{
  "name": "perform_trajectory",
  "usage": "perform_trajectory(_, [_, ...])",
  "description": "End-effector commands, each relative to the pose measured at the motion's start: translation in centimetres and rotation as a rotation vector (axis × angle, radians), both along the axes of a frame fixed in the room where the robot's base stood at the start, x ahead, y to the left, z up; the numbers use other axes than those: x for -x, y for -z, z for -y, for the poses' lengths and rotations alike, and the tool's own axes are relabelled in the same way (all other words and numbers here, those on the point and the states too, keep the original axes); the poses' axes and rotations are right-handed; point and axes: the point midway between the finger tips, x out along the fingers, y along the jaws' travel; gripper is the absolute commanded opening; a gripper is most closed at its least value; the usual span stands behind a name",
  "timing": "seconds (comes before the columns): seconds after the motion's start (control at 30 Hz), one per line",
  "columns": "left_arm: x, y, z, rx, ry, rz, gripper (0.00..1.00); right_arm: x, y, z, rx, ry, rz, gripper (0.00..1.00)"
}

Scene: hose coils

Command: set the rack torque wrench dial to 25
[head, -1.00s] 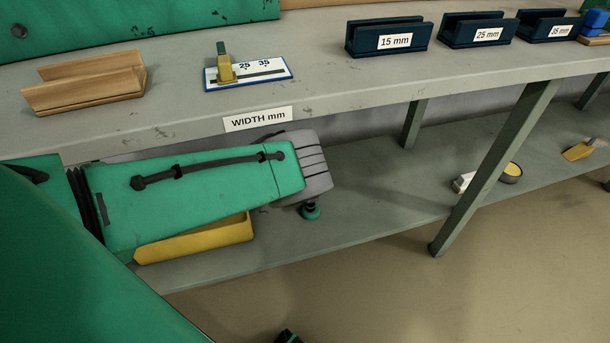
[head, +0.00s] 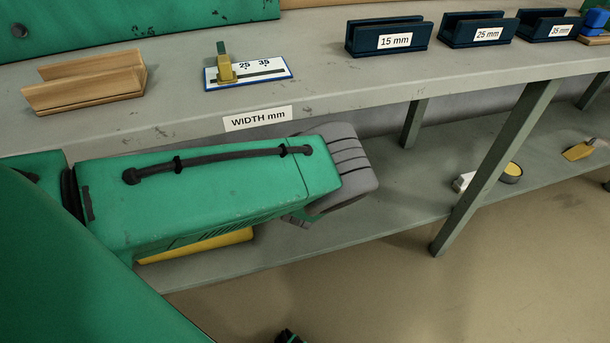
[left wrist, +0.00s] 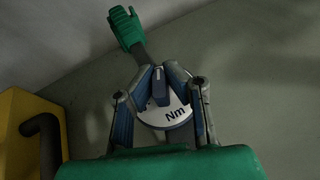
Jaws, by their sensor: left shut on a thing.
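In the left wrist view, the torque wrench has a round white dial (left wrist: 179,112) marked "Nm" with a blue knob (left wrist: 160,88) on it. Its green-ended handle (left wrist: 126,28) points away toward the top. My left gripper (left wrist: 160,73) is at the dial, its two fingers closed in on both sides of the knob. The pointer and the dial's numbers are hidden or too small to read. In the head view, my left arm reaches over the lower shelf and hides the gripper and dial. My right gripper is not in view.
The upper shelf (head: 300,90) holds a wooden channel (head: 85,85), a width slider scale (head: 262,72) and blue labelled holders (head: 388,38). A table leg (head: 495,165) stands to the right.

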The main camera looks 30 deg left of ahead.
Motion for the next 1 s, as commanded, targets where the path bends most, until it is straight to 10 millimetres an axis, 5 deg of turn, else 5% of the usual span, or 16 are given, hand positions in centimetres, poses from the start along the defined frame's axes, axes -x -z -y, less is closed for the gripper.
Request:
perform_trajectory(0.9, [-0.03,-0.14,-0.16,0.001,-0.171,0.005,0.0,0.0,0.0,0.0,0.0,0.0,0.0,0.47])
perform_trajectory(0.97, [-0.03,-0.14,-0.16,0.0,-0.17,0.004,0.29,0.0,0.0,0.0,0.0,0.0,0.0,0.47])
perform_trajectory(1.0, [-0.01,-0.14,-0.16,0.0,-0.17,0.004,0.32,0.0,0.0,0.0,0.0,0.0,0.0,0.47])
